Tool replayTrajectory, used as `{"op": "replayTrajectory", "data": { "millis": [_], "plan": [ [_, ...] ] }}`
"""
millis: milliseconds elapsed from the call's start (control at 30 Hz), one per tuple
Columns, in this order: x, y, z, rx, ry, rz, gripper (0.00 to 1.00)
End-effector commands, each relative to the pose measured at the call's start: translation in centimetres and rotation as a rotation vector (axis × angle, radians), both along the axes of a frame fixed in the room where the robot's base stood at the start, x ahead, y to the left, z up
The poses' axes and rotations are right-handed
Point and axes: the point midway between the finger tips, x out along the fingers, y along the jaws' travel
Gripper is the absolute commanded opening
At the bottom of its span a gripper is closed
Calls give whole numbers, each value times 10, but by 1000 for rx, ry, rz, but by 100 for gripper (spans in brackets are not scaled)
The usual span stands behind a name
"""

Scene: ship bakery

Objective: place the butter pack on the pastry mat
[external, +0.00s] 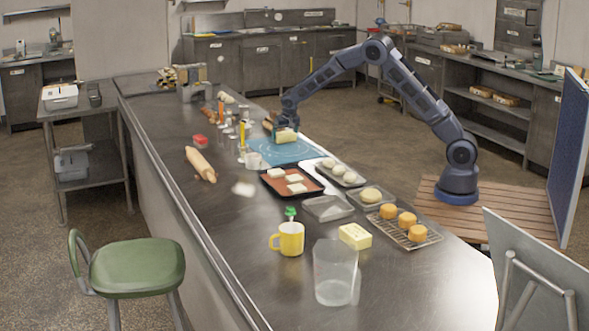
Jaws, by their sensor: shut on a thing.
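The pastry mat (308,152) is a blue-teal sheet lying flat on the long steel counter. My gripper (283,129) is over the far part of the mat, pointing down. It is shut on the butter pack (287,136), a small pale yellow block. The pack is at the mat's far edge in the picture. I cannot tell whether its underside touches the mat or is a little above it. The fingertips are small and partly hidden.
A yellow block (355,236), mug (290,239) and clear container (334,272) are nearer.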

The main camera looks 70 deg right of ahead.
Motion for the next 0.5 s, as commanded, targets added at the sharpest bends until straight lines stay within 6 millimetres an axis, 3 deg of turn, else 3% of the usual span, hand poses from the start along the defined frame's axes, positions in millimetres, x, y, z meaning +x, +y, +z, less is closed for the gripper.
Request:
{"op": "replayTrajectory", "data": {
  "millis": [167, 200, 233, 500],
  "plan": [
    [0, 0, -2, 0, 0, 1, 61],
    [0, 0, -3, -1, 1, 1, 93],
    [0, 0, -3, 0, 0, 1, 99],
    [0, 0, -1, 0, 0, 0, 100]
  ]
}}
